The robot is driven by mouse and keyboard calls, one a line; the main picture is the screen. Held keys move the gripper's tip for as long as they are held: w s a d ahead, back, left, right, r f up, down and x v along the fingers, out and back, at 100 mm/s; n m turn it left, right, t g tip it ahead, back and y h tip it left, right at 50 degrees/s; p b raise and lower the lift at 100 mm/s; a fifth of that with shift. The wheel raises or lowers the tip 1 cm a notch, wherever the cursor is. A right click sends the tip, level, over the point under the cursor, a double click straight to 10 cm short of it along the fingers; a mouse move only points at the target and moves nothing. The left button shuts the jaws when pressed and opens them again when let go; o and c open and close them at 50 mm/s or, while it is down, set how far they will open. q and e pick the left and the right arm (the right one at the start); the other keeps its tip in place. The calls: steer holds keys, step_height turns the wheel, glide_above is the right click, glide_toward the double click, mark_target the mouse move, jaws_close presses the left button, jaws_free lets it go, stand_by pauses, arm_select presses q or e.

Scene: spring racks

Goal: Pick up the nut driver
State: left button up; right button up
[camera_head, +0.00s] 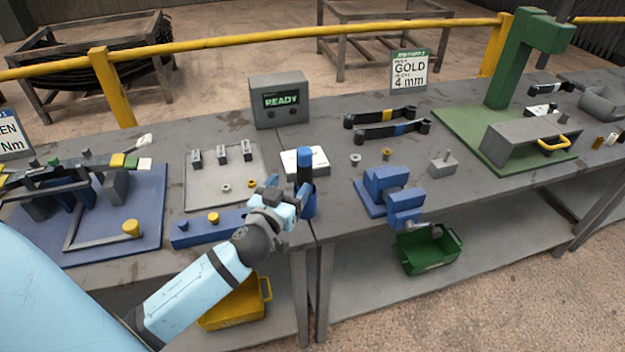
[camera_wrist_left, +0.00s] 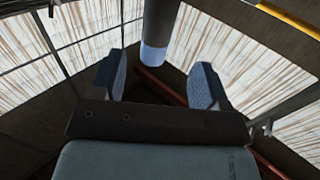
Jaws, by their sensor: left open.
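The nut driver, as far as I can tell, is the upright tool with a blue handle (camera_head: 304,160) at the front middle of the bench. Below it is a blue piece (camera_head: 309,204), partly hidden by my gripper. My left gripper (camera_head: 286,190) is right beside the tool, on its near left side. In the left wrist view my left gripper (camera_wrist_left: 158,80) has its two blue-grey fingers apart with nothing between them. A dark cylinder with a pale blue end (camera_wrist_left: 157,45) hangs in from the top, just beyond the fingertips. My right gripper is not in view.
A white box (camera_head: 318,160) stands close behind the tool. A blue vise-like block (camera_head: 385,185) stands to the right. A grey READY box (camera_head: 279,84) is behind. Yellow (camera_head: 236,308) and green (camera_head: 428,262) bins sit below.

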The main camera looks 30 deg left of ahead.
mark_target(300, 170)
arm_select(q)
steer(key=w, duration=0.4)
steer(key=shift+w+a+p, duration=0.2)
steer(key=shift+a+p, duration=0.1)
steer(key=shift+a, duration=0.1)
steer(key=shift+w, duration=0.45)
steer(key=w, duration=0.1)
steer(key=w+p, duration=0.1)
steer(key=w, duration=0.2)
steer(key=shift+w+a+f, duration=0.15)
steer(key=shift+w+a, duration=0.1)
steer(key=shift+a, duration=0.1)
steer(key=shift+w, duration=0.15)
steer(key=c, duration=0.9)
steer(key=shift+c, duration=1.4)
